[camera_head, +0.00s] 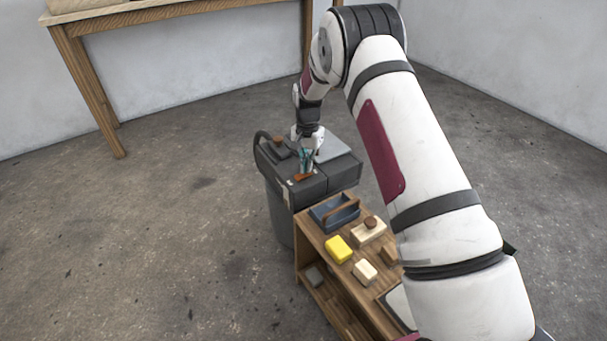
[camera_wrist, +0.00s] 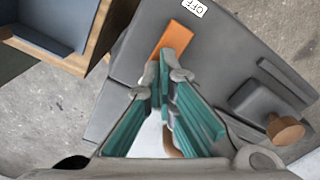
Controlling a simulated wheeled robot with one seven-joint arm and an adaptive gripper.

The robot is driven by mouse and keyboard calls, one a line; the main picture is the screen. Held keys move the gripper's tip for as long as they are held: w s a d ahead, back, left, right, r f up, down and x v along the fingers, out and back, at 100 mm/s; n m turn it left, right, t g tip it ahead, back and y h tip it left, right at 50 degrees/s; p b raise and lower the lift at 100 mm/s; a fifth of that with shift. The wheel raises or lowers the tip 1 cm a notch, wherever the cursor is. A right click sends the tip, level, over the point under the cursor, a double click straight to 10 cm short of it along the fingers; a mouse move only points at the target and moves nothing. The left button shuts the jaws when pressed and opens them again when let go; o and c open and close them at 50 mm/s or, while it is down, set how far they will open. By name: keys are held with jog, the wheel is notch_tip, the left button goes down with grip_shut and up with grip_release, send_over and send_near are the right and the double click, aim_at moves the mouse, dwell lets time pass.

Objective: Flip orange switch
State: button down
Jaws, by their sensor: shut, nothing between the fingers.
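The orange switch (camera_wrist: 172,38) is a flat orange bar on the top of a dark grey machine (camera_wrist: 135,50). A white label reading OFF (camera_wrist: 194,8) lies just beyond one end of it in the wrist view. In the head view the switch (camera_head: 303,177) shows near the front edge of the machine (camera_head: 318,187). My gripper (camera_wrist: 166,58) has teal fingers that are shut and empty. Its tips are over the near end of the switch in the wrist view and hide part of it. I cannot tell whether they touch. The gripper also shows in the head view (camera_head: 305,170).
A wooden shelf unit (camera_head: 300,262) stands in front of the machine. It holds a blue caddy (camera_head: 322,222), a yellow block (camera_head: 339,249) and a pale block (camera_head: 365,271). A wooden knob (camera_wrist: 285,129) sits on the machine. A wooden table (camera_head: 75,45) stands at the back left. Floor at left is clear.

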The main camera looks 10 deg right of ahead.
jog(key=shift+f+b, duration=0.3)
jog(key=shift+f, duration=0.2)
jog(key=shift+r, duration=0.1)
dwell(0.3)
jog(key=shift+r+p, duration=1.9)
jog(key=shift+r, duration=1.5)
